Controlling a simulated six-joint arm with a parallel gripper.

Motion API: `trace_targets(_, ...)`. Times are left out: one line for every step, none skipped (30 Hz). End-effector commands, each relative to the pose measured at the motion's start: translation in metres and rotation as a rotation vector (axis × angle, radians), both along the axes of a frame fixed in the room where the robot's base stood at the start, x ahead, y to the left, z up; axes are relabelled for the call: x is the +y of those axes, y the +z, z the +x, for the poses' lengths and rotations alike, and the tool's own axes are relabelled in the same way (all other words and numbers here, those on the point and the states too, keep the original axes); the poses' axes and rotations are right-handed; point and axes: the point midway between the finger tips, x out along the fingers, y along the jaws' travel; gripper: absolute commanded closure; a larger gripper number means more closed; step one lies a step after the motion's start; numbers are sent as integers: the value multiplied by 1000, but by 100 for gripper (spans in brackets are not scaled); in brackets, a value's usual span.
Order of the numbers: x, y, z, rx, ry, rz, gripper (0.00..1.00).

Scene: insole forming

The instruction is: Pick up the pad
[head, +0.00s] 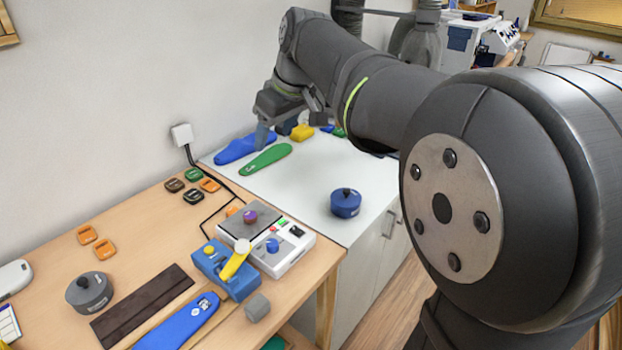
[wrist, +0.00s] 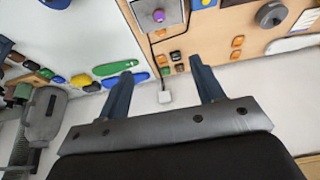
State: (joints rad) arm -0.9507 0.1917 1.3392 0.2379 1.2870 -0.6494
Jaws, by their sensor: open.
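Several small square pieces that may be pads lie on the wooden table by the wall: a green one (head: 193,174), an orange one (head: 210,185) and dark brown ones (head: 174,185). Two more orange squares (head: 87,234) lie nearer the front. My gripper (head: 263,137) is above the back of the white surface, by a blue insole (head: 236,149) and a green insole (head: 266,160). In the wrist view my gripper (wrist: 160,68) is open, its fingers wide apart with nothing between them. Small squares (wrist: 175,56) show beyond the fingertips. Which square is the pad, I cannot tell.
A white wall socket (head: 182,134) with a black cable stands beside the squares. A grey press (head: 250,222), a blue device with yellow lever (head: 222,268) and a dark blue round weight (head: 345,203) stand nearer. The wall (head: 100,100) bounds the left side.

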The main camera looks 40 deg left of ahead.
Motion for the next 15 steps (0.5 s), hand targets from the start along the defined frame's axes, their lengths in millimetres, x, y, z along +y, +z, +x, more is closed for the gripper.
trace_targets(0, 0, 0, 0, 0, 0, 39)
trace_targets(0, 0, 0, 0, 0, 0, 39)
trace_targets(0, 0, 0, 0, -1, -1, 39)
trace_targets(1, -1, 0, 1, -4, -2, 39)
trace_targets(2, -3, 0, 2, -11, -5, 39)
trace_targets(5, -7, -1, 6, -28, -12, 39)
trace_targets(8, -11, -1, 10, -46, -20, 39)
trace_targets(12, -17, -1, 15, -70, -29, 39)
trace_targets(18, -25, -2, 21, -107, -43, 39)
trace_targets(23, -32, -3, 26, -142, -53, 39)
trace_targets(29, -40, -4, 31, -178, -66, 39)
trace_targets(36, -51, -6, 35, -229, -79, 39)
trace_targets(42, -59, -7, 38, -269, -89, 39)
trace_targets(47, -66, -9, 39, -306, -98, 39)
trace_targets(54, -76, -11, 40, -354, -107, 39)
